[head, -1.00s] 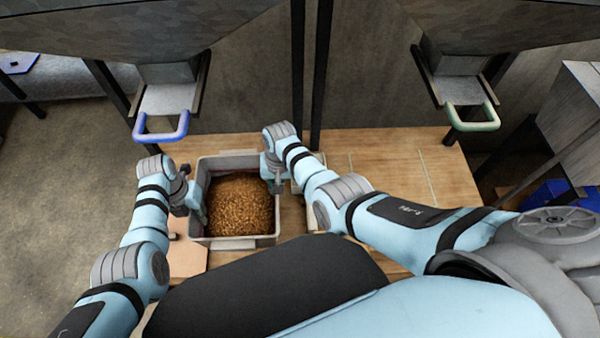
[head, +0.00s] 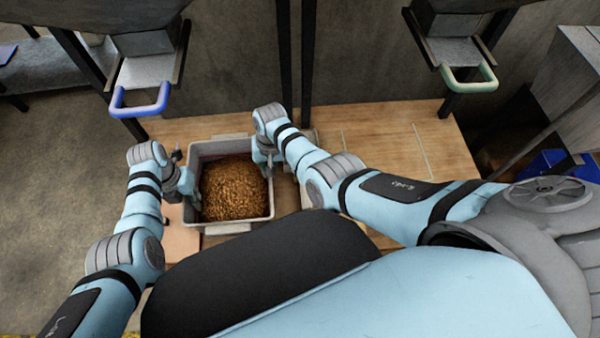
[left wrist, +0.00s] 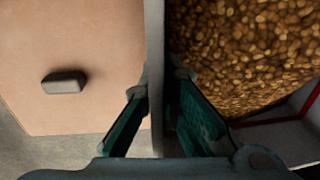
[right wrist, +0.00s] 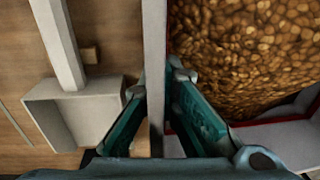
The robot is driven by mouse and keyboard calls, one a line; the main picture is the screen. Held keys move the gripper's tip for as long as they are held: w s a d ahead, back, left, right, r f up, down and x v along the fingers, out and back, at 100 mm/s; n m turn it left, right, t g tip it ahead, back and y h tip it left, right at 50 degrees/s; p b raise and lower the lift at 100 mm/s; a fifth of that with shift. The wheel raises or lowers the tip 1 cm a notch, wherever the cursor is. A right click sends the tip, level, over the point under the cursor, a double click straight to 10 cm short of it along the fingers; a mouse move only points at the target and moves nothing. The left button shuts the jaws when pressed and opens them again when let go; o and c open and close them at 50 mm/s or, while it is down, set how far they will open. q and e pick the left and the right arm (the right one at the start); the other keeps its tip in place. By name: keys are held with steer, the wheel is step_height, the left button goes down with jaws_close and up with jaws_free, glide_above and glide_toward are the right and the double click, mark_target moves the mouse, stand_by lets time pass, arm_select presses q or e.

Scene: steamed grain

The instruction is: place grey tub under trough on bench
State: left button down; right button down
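The grey tub (head: 236,227), filled with brown grain (head: 233,188), is at the left part of the wooden bench (head: 385,150). I cannot tell whether it rests on the bench or is slightly raised. My left gripper (left wrist: 160,88) has its fingers on both sides of the left wall, closed on it. My right gripper (right wrist: 157,80) is closed the same way on the right wall. The left trough (head: 143,72), with a blue handle (head: 140,110), hangs behind and left of the tub. Another trough (head: 462,52), with a pale green handle (head: 468,90), hangs at the right.
A tan board (left wrist: 75,35) with a small dark block (left wrist: 64,82) lies left of the tub. Dark posts (head: 284,60) stand behind the bench. The bench's right part looks clear.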

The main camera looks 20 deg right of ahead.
arm_select(q)
steer(key=shift+s+f+b, duration=0.25)
steer(key=shift+f+b, duration=0.5)
arm_select(e)
steer(key=shift+s+f, duration=0.25)
steer(key=shift+f, duration=0.45)
arm_select(q)
steer(key=c, duration=2.1)
jaws_free()
steer(key=shift+s+a+r, duration=0.1)
steer(key=shift+s+r, duration=0.05)
arm_select(e)
steer(key=c, duration=2.1)
jaws_free()
steer(key=shift+s+r, duration=0.15)
arm_select(q)
steer(key=o, duration=0.3)
arm_select(e)
steer(key=o, duration=0.3)
